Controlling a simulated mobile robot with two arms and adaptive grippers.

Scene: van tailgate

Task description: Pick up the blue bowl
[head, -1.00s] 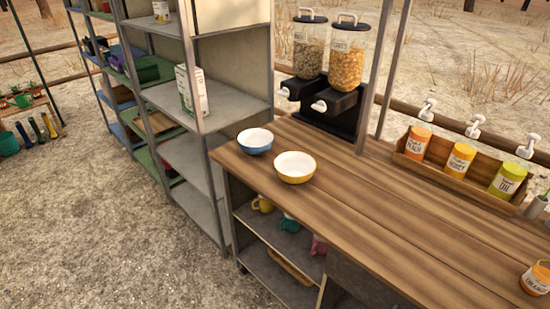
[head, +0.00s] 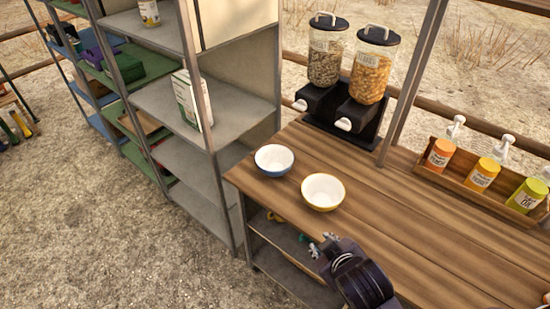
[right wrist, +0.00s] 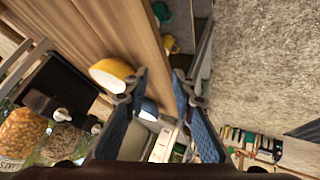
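The blue bowl (head: 273,161), white inside, stands upright near the left end of the wooden counter (head: 400,220). The yellow bowl (head: 323,193) stands just right of it. My right gripper (head: 324,244) is in front of the counter's edge, nearer the camera than both bowls and apart from them. In the right wrist view its two blue-padded fingers (right wrist: 160,85) are spread with nothing held. The yellow bowl (right wrist: 112,74) shows beside the left finger there, and part of the blue bowl (right wrist: 148,106) shows between the fingers, mostly hidden. My left gripper is not in view.
Two cereal dispensers (head: 345,75) stand behind the bowls. A metal shelf (head: 240,110) rises close to the counter's left end. A wooden rack (head: 455,178) of bottles is at the back right. The counter's middle is clear.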

